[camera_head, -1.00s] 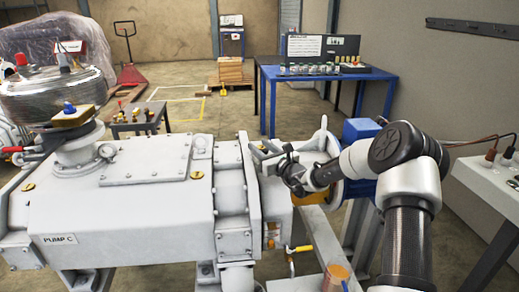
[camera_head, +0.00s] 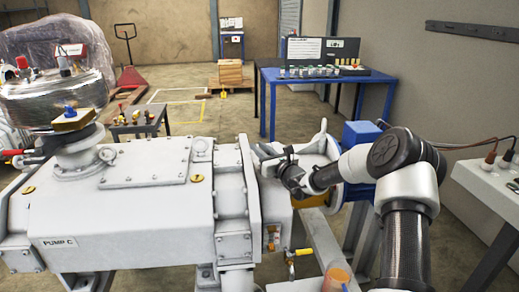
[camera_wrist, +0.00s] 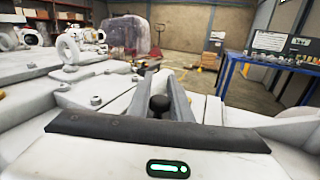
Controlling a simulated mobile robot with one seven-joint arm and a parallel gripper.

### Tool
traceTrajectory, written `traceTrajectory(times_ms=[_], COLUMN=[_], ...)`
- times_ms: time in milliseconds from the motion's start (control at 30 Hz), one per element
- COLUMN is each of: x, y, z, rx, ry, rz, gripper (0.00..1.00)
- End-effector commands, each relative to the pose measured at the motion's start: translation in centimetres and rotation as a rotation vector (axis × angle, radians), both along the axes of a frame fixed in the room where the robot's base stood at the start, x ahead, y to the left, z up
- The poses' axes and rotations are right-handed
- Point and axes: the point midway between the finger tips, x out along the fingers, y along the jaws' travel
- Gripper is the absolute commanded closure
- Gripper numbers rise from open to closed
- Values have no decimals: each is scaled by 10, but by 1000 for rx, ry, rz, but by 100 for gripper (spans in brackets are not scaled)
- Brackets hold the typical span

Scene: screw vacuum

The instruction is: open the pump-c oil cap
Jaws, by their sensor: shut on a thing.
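Pump C (camera_head: 120,218) is the large pale grey housing with a "PUMP C" label in the head view. My gripper (camera_head: 268,158) is at the upper right end of the pump, above its end casing. In the wrist view my gripper (camera_wrist: 160,92) has its two grey fingers on either side of a dark round-topped knob, the oil cap (camera_wrist: 158,104), and is shut on it. The cap's lower part and its seat are hidden by the gripper body. In the head view my gripper hides the cap.
A yellow plug (camera_head: 197,178) sits on the pump top. A large round flange (camera_head: 325,150) stands close behind my wrist. A yellow-handled valve (camera_head: 300,251) is below. A blue table (camera_head: 330,74) with small containers stands at the back, with open floor to its left.

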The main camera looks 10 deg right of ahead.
Motion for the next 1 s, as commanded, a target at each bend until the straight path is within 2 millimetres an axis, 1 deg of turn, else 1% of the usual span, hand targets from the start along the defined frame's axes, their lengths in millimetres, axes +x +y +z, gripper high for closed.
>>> traceTrajectory(times_ms=[267, 500, 800, 1000], x=[0, 0, 0, 0], y=[-9, -20, -35, -43], z=[12, 21, 27, 29], rx=[199, 429, 699, 839], ry=[1, 1, 1, 1], rz=[-2, -2, -3, -2], gripper=[100, 100, 100, 100])
